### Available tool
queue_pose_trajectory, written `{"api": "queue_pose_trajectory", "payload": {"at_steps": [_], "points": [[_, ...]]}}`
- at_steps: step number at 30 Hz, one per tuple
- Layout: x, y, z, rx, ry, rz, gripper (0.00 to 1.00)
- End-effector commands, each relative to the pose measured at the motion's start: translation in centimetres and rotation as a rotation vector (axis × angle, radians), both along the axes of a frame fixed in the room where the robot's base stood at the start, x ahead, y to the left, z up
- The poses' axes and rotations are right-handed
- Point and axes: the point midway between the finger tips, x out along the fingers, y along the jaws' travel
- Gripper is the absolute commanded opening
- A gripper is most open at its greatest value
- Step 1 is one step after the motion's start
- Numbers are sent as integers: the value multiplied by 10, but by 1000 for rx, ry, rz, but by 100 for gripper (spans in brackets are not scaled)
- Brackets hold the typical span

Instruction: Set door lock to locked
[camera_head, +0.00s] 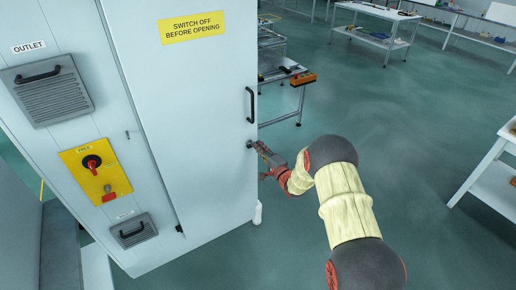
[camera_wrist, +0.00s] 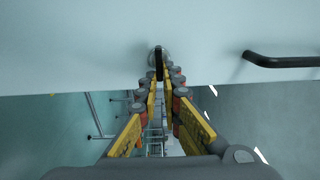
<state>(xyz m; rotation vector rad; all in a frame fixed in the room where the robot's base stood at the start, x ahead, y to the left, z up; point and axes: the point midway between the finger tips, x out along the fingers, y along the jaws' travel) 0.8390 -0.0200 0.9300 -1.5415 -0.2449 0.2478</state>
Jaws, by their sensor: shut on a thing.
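The door lock (camera_head: 250,144) is a small round fitting near the right edge of the pale cabinet door (camera_head: 190,110), below the black door handle (camera_head: 251,105). In the wrist view the lock (camera_wrist: 155,54) has a round metal base and a dark, narrow turning piece that stands upright in the picture. My gripper (camera_head: 261,148) reaches it from the right of the door. In the wrist view its yellow-padded fingers (camera_wrist: 161,80) are closed on the dark turning piece. The fingertips hide part of it, and I see no mark that tells locked from unlocked.
A yellow switch plate (camera_head: 96,172) with a red knob and two grilles with handles are on the cabinet's left face. The door handle (camera_wrist: 285,61) juts out beside my fingers. Open floor lies to the right.

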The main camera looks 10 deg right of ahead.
Motion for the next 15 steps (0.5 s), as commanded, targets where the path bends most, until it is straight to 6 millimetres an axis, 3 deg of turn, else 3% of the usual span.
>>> {"api": "queue_pose_trajectory", "payload": {"at_steps": [4,5,15], "points": [[0,-1,-2,0,3,-3,0],[-1,-1,-2,0,3,-3,8],[0,0,-1,0,1,-1,25]]}}
